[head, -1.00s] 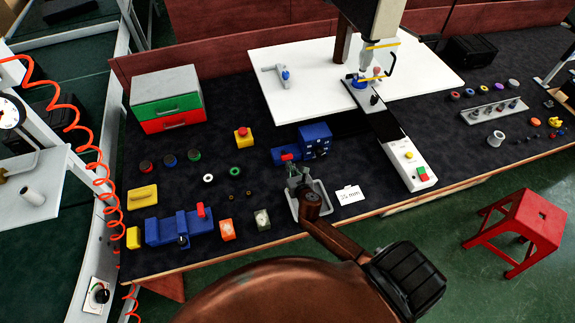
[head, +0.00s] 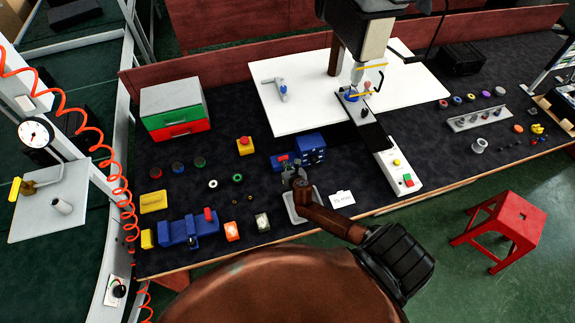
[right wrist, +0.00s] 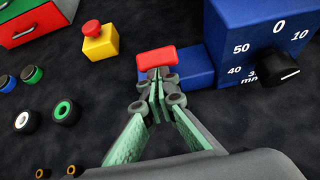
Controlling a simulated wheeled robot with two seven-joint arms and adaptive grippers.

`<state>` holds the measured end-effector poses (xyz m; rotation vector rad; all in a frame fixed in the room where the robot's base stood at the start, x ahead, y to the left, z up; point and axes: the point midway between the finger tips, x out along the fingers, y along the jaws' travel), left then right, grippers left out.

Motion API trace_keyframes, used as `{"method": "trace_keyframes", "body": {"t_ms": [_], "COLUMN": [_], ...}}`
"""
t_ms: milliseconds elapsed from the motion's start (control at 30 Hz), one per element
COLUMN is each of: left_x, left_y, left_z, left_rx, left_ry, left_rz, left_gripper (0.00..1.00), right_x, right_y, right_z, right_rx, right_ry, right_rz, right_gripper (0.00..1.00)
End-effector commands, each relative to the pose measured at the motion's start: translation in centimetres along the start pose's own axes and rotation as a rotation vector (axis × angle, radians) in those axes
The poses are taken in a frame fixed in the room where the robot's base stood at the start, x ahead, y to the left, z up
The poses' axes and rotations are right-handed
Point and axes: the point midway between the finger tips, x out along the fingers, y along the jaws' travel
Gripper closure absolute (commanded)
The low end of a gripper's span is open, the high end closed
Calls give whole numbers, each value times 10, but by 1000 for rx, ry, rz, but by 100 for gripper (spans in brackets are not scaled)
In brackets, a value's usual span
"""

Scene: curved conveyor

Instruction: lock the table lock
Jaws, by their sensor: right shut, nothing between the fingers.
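A small blue block with a red handle (head: 283,158) stands beside the blue dial box (head: 311,148) at the middle of the dark table. I take this red-handled block for the table lock, but no label confirms it. In the right wrist view the red handle (right wrist: 156,60) lies across the blue block (right wrist: 190,67), just ahead of my fingertips. My right gripper (head: 291,172) is shut and empty. Its fingertips (right wrist: 157,85) are together at the near side of the handle; I cannot tell whether they touch it. My left gripper is not in view.
The box's black dial (right wrist: 275,70) is close on the right. A yellow block with a red button (right wrist: 99,40) stands left. A grey tray (head: 303,208) lies under my right arm. Another blue device with a red knob (head: 188,230) is at the front left.

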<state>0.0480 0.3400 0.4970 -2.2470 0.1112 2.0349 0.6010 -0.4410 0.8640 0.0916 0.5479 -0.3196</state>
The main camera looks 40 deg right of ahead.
Motion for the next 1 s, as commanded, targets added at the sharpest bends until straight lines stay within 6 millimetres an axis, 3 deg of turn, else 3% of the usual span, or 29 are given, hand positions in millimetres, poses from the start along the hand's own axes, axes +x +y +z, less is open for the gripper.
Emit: {"method": "trace_keyframes", "body": {"t_ms": [100, 500, 1000], "left_x": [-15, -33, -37], "left_y": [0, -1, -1], "left_z": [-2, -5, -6], "left_rx": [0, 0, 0], "left_ry": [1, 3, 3], "left_rz": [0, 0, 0], "left_gripper": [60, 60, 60], "right_x": [3, 19, 32], "right_y": [6, 9, 10], "right_z": [18, 48, 61], "right_rx": [-9, -8, -8], "right_ry": [-3, -2, -2], "right_rz": [7, 10, 10], "right_gripper": [100, 100, 100]}}
